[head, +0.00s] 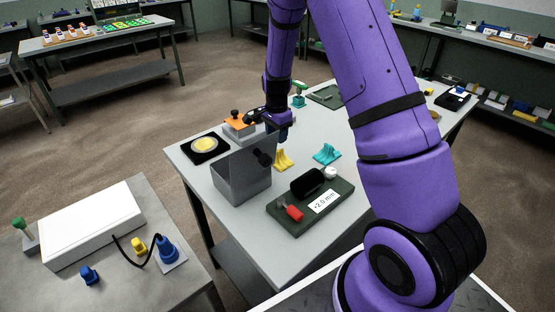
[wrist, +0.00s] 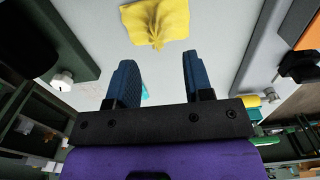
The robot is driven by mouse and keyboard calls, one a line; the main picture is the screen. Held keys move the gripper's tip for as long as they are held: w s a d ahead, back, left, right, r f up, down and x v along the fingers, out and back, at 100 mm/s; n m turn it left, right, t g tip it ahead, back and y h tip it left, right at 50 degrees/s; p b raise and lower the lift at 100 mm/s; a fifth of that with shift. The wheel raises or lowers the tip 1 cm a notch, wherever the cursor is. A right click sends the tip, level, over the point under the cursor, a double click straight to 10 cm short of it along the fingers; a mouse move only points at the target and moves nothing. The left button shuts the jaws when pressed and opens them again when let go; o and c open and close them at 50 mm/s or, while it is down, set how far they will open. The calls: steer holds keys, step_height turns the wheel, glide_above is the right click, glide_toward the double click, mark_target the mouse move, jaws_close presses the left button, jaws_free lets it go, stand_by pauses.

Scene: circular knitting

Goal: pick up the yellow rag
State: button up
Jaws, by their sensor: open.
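The yellow rag (head: 283,160) lies crumpled on the grey table, just right of a grey open box. In the wrist view the yellow rag (wrist: 157,22) is at the top centre, beyond my fingertips, with a pinched ridge at its lower edge. My gripper (wrist: 156,65) is open, with two dark blue ribbed fingers apart and nothing held between them. In the head view my gripper (head: 284,133) is above the table, close to the rag; its fingers are hard to make out there.
The grey box (head: 243,172) stands left of the yellow rag. A teal rag (head: 327,153) lies to its right. A dark green tray (head: 318,212) with a black item, a red item and a "+2.0 mm" label is in front. An orange-topped block (head: 238,128) and a black dish (head: 205,148) are farther left.

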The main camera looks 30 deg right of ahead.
mark_target(279, 150)
steer(key=shift+s+d+f, duration=0.15)
steer(key=shift+f, duration=1.75)
steer(key=shift+s+d+f, duration=0.1)
steer(key=shift+d+f, duration=0.05)
steer(key=shift+f, duration=1.7)
jaws_close()
